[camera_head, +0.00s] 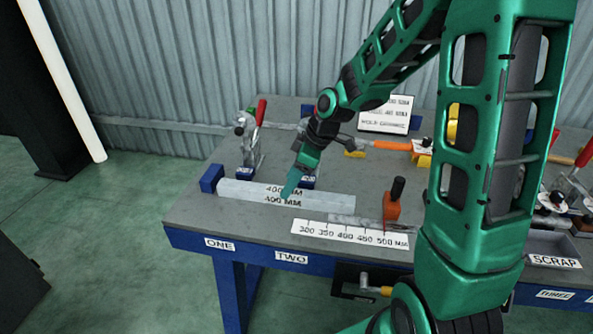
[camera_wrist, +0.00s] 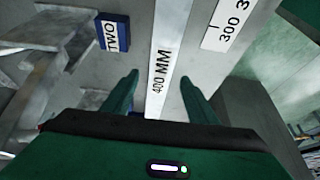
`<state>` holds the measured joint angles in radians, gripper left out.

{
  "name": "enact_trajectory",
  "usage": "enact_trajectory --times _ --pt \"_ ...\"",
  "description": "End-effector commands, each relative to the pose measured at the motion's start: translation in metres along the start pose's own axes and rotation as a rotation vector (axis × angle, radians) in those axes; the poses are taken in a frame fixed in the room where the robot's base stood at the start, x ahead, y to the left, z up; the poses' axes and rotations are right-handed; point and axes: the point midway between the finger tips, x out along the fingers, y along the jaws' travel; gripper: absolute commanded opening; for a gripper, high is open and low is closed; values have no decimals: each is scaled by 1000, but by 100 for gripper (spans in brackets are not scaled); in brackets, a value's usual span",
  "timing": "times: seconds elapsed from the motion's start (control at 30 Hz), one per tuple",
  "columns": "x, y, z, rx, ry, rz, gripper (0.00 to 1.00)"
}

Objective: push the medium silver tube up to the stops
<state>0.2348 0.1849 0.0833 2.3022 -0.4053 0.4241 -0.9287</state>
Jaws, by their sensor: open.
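The silver tube (camera_head: 240,190), marked 400 MM, lies flat along the front left of the bench. Its left end is close to a blue end stop (camera_head: 211,178); I cannot tell if they touch. Blue blocks (camera_head: 247,172) stand behind it, and one marked TWO (camera_wrist: 114,33) shows left of the tube in the wrist view, with a gap between them. My gripper (camera_head: 289,191) points down at the tube's middle. In the wrist view my gripper (camera_wrist: 159,80) is open, with one finger on each side of the tube (camera_wrist: 171,45). Finger contact is unclear.
A ruler strip (camera_head: 345,233) marked 300 to 500 MM lies in front of the tube, beside an orange block (camera_head: 391,209) with a black knob. A red-handled clamp (camera_head: 260,112) stands behind the tube. A SCRAP tray (camera_head: 553,262) is at right.

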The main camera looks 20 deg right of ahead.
Motion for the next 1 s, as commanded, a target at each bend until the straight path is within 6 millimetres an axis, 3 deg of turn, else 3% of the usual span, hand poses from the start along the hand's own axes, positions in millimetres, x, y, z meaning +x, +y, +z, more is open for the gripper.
enact_trajectory --times 0.1,0.3,0.73,0.77,0.9,1.0 --pt "20 -1 1 2 -3 -4 53" --pt "42 -1 1 1 -2 -2 53" --pt "50 0 0 1 -1 0 53" --pt "50 0 0 1 -1 0 51" --pt "50 0 0 1 -1 0 17" --pt "50 0 0 1 -1 0 0"
